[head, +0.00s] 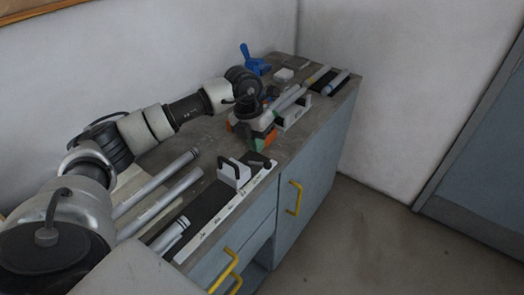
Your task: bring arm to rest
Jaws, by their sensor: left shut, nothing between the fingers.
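My left arm reaches from the lower left across the workbench. My left gripper (254,130) is over the middle of the bench and seems shut and empty. Its fingertips are hard to make out among orange and green parts. Several grey bars lie on the bench, one of them a long bar (160,183) at the left of the near part. A white clamp block (234,173) with a dark handle stands on the jig strip in front of my gripper. My right gripper is out of view.
The grey bench top (202,138) has a bare patch left of my gripper. A white bracket (294,113) and more bars lie beyond it. A blue clamp-like tool (254,61) stands at the back by the wall. Yellow handles (295,198) stick out from the bench front.

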